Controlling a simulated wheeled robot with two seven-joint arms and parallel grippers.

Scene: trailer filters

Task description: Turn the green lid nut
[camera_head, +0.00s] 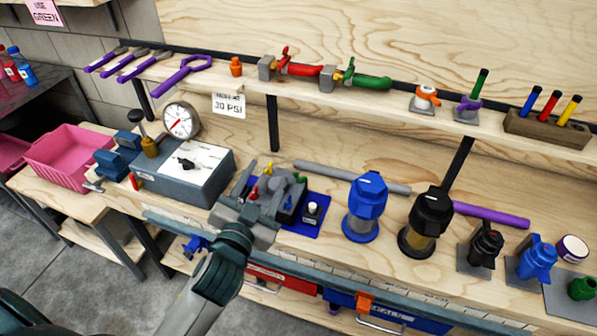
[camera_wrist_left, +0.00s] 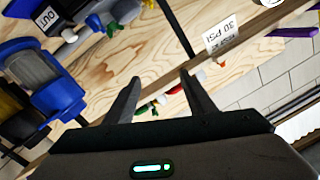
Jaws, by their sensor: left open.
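I cannot tell for sure which green part is the green lid nut. A green cap-like part (camera_head: 582,288) sits on a grey plate at the far right of the bench in the head view. Small red, yellow and green parts show between and behind the fingers of my left gripper (camera_head: 272,180), over a dark unit on a blue mat (camera_head: 305,228). The gripper is open, far left of the green cap-like part. In the left wrist view the open fingers (camera_wrist_left: 160,80) hold nothing, and small green and red parts show beyond them. My right gripper is not in view.
A blue filter housing (camera_head: 365,205), a black one (camera_head: 425,222) and smaller black and blue units stand to the right. A gauge box (camera_head: 185,170) and pink bin (camera_head: 70,155) stand left. The shelf above holds a red-handled valve (camera_head: 300,68), a green-handled valve (camera_head: 370,82) and purple wrenches (camera_head: 182,75).

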